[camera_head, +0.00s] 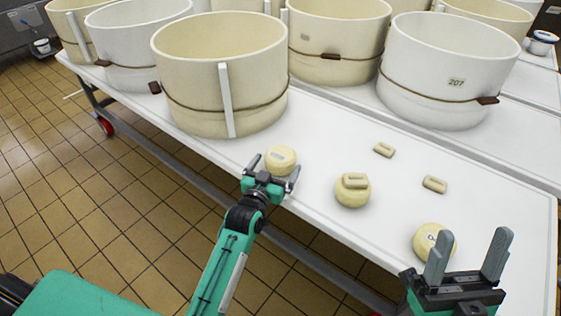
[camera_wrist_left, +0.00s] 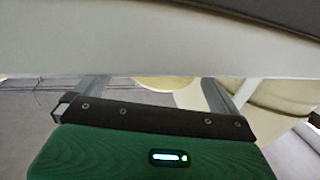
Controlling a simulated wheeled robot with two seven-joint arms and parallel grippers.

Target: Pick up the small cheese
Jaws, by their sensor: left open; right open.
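Three small round pale-yellow cheeses lie on the white table. One cheese (camera_head: 281,157) is at the table's near edge, one (camera_head: 352,196) is in the middle with a small block on top, and one (camera_head: 430,238) is at the right. My left gripper (camera_head: 273,167) is open at the near edge, its fingers pointing at the first cheese and partly overlapping it; contact cannot be told. In the left wrist view a pale rounded piece (camera_wrist_left: 165,82), likely that cheese, shows between the fingers, mostly hidden. My right gripper (camera_head: 467,254) is open and empty, just right of the right cheese.
Large cream and white vats stand behind, the nearest cream vat (camera_head: 200,105) and a white vat (camera_head: 440,70) labelled 207. Small oblong blocks (camera_head: 384,149) (camera_head: 435,184) lie on the table (camera_head: 320,150). Tiled floor (camera_head: 80,190) lies left of the table edge.

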